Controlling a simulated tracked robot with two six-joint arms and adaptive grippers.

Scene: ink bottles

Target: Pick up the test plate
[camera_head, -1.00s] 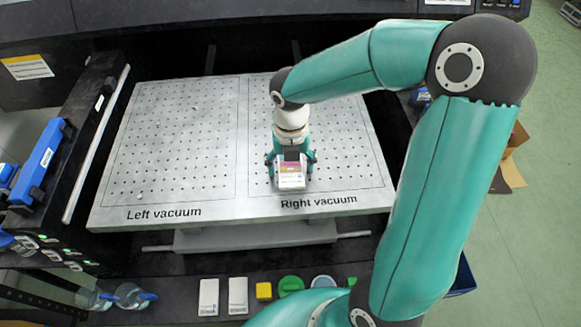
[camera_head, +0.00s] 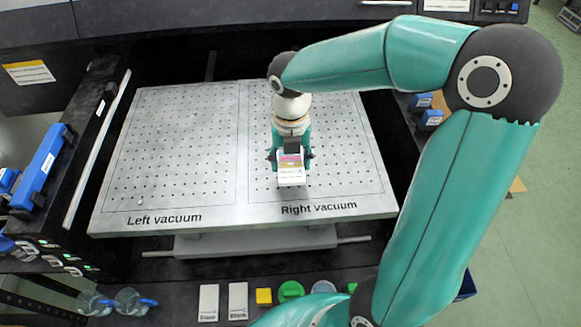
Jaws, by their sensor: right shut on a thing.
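The test plate (camera_head: 291,177) is a small pale card-like block with a pink and yellow band. It shows in the head view over the front of the right vacuum area. My right gripper (camera_head: 291,158) is shut on it, with its fingers on both sides. I cannot tell whether the plate touches the vacuum table (camera_head: 180,160) or hangs just above it. The gripper hides the plate's far part. My left gripper is not in view.
Clear bottles (camera_head: 130,301) lie at lower left. Blue devices (camera_head: 42,163) line the left side. The left vacuum area is clear.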

